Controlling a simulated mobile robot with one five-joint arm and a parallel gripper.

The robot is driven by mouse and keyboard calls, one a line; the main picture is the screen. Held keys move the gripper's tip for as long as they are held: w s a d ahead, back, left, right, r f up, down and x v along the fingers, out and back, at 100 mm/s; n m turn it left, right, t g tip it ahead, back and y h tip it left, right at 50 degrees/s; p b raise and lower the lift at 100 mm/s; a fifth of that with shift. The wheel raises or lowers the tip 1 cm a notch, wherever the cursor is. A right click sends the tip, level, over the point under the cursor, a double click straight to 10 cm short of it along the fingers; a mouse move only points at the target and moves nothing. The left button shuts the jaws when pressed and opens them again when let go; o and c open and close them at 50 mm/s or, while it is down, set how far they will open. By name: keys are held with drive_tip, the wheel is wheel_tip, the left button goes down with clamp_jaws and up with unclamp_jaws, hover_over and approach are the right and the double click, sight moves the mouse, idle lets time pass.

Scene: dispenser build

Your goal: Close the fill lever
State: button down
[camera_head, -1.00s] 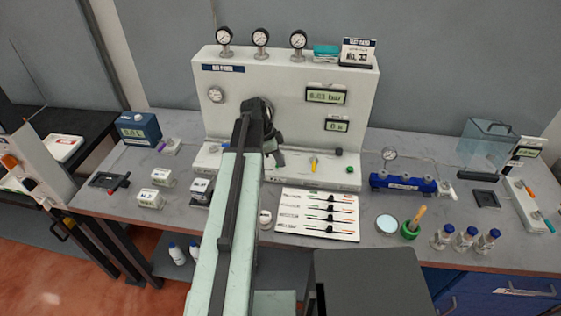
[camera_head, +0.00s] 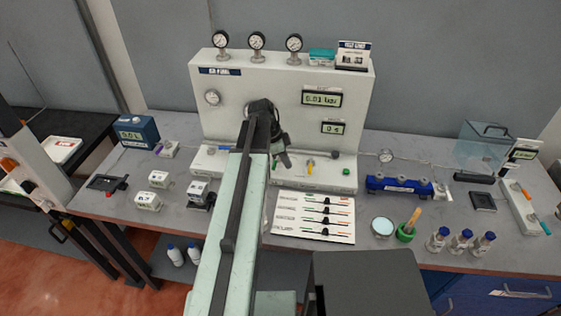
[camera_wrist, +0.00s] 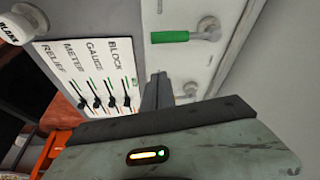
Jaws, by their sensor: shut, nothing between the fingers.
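The panel's front ledge (camera_head: 330,180) carries several small valve levers. In the head view a blue one (camera_head: 227,149) is at the left and a yellow one (camera_head: 310,168) lies right of my gripper. I cannot read which is the fill lever. My gripper (camera_head: 287,163) is shut and empty over the ledge.
A white card with slider rows (camera_head: 313,216) lies in front of the ledge. A green knob (camera_head: 347,171) is at the ledge's right end. A blue manifold (camera_head: 398,186) stands further right. The upright panel (camera_head: 265,85) rises behind my gripper.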

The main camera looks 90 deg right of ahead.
drive_tip(key=p+v, duration=0.7)
drive_tip(key=v, duration=0.2)
drive_tip(key=shift+d+r, duration=0.35)
